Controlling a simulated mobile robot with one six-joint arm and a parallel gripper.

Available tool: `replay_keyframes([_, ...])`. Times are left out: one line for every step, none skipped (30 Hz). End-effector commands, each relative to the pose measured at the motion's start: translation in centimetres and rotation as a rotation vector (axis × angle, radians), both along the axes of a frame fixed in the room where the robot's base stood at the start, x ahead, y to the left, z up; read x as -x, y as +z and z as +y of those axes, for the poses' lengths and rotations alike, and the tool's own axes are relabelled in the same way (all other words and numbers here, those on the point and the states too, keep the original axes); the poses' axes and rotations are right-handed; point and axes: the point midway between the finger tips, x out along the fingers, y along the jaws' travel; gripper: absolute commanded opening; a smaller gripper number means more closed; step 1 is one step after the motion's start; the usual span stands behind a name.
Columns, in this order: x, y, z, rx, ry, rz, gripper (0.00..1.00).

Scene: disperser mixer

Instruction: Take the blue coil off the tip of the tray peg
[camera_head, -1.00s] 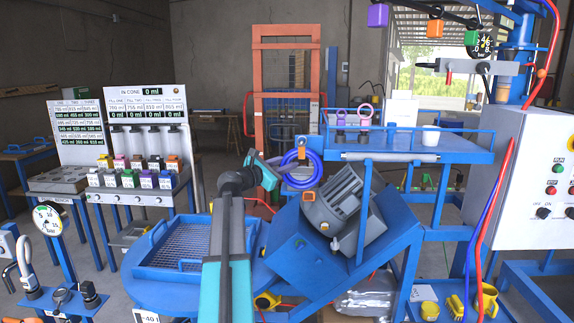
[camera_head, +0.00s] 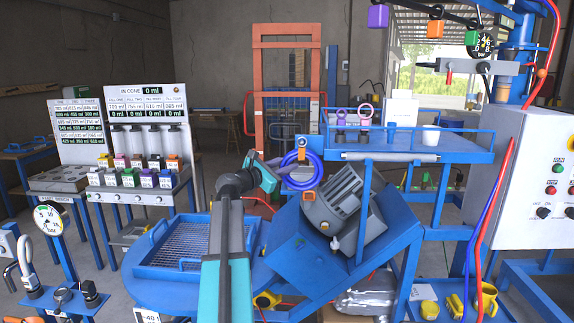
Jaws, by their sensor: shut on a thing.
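The blue coil (camera_head: 318,171) hangs as a ring near the left end of the blue tray (camera_head: 460,157). A small orange block with a light round mark (camera_head: 302,142) sits at the coil's top, by the tray's corner. The tray peg itself is hard to make out behind the coil.
A grey motor (camera_head: 338,205) on a blue tilted housing stands just below and right of the coil. Purple and pink ringed items (camera_head: 364,115) and a white cup (camera_head: 430,136) stand on the tray. A blue mesh basket (camera_head: 180,247) is at lower left.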

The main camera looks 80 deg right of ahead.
Motion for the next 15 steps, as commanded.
replay_keyframes([0.0, 0.3, 0.2, 0.003, 0.001, 0.006, 0.00])
replay_keyframes([0.0, 0.3, 0.2, 0.003, 0.001, 0.006, 0.00])
replay_keyframes([0.0, 0.3, 0.3, 0.003, 0.001, 0.006, 0.00])
replay_keyframes([0.0, 0.3, 0.4, 0.003, 0.001, 0.006, 0.00])
replay_keyframes([0.0, 0.3, 0.5, 0.003, 0.001, 0.006, 0.00])
replay_keyframes([0.1, 0.3, 0.6, 0.003, 0.001, 0.006, 0.00])
replay_keyframes([0.1, 0.3, 0.6, 0.003, 0.001, 0.006, 0.00])
replay_keyframes([0.1, 0.3, 0.7, 0.003, 0.001, 0.006, 0.00])
replay_keyframes([0.1, 0.3, 0.8, 0.003, 0.001, 0.006, 0.00])
replay_keyframes([0.1, 0.3, 0.8, 0.003, 0.001, 0.006, 0.00])
replay_keyframes([0.1, 0.3, 0.9, 0.003, 0.001, 0.006, 0.00])
replay_keyframes([0.1, 0.3, 1.0, 0.003, 0.001, 0.006, 0.00])
replay_keyframes([0.1, 0.3, 1.1, 0.003, 0.001, 0.006, 0.00])
replay_keyframes([0.1, 0.3, 1.1, 0.003, 0.001, 0.006, 0.00])
replay_keyframes([0.1, 0.3, 1.2, 0.003, 0.001, 0.006, 0.00])
